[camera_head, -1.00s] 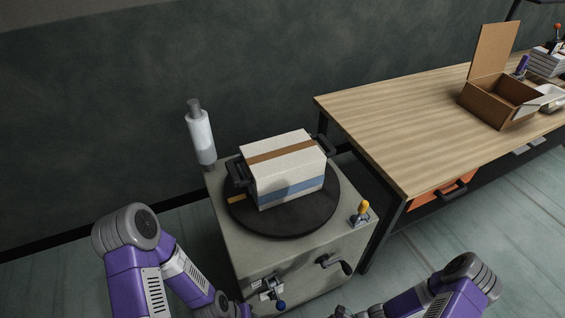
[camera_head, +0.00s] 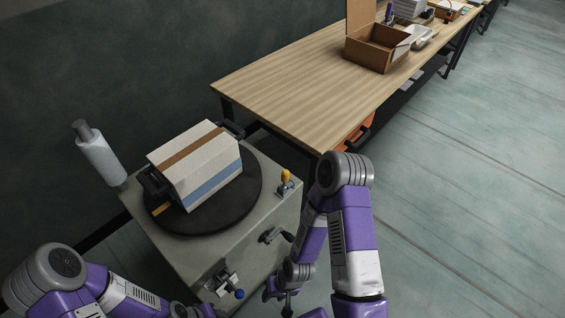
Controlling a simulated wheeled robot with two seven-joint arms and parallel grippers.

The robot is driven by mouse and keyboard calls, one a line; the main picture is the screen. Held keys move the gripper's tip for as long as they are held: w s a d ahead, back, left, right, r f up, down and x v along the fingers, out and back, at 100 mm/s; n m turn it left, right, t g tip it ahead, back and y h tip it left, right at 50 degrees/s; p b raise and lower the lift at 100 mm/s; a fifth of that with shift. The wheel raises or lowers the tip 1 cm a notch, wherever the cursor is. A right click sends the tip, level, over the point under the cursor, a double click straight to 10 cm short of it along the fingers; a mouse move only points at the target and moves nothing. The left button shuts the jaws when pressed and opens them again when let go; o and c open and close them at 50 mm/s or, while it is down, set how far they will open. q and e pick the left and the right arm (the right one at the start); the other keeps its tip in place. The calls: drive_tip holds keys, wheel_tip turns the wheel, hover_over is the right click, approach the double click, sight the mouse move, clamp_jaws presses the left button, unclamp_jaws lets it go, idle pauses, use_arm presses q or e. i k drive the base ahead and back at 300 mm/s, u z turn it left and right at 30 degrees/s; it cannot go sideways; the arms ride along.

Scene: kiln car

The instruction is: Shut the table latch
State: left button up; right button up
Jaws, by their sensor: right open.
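A small latch with a yellow handle (camera_head: 286,177) is fixed near the right corner of the grey cabinet top, beside the dark round turntable (camera_head: 213,222). Its handle stands up from a small metal base. A lever with a blue ball (camera_head: 239,294) sits on a metal bracket on the cabinet's front. My right gripper (camera_head: 286,301) is open and empty at the bottom edge, right of the blue ball and below the yellow handle, apart from both. Its fingers are small and partly hidden. My left arm enters at lower left; its gripper is out of view.
A striped white block (camera_head: 197,165) with black handles stands on the turntable. A black crank (camera_head: 275,235) projects from the cabinet (camera_head: 262,269). A white cylinder (camera_head: 101,160) stands at the back left corner. A wooden workbench (camera_head: 290,85) carries an open cardboard box (camera_head: 375,56).

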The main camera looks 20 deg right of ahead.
sight(285, 173)
drive_tip(key=z, duration=2.45)
drive_tip(key=i, duration=1.7)
drive_tip(key=u, duration=4.15)
drive_tip(key=k, duration=0.25)
drive_tip(key=z, duration=0.9)
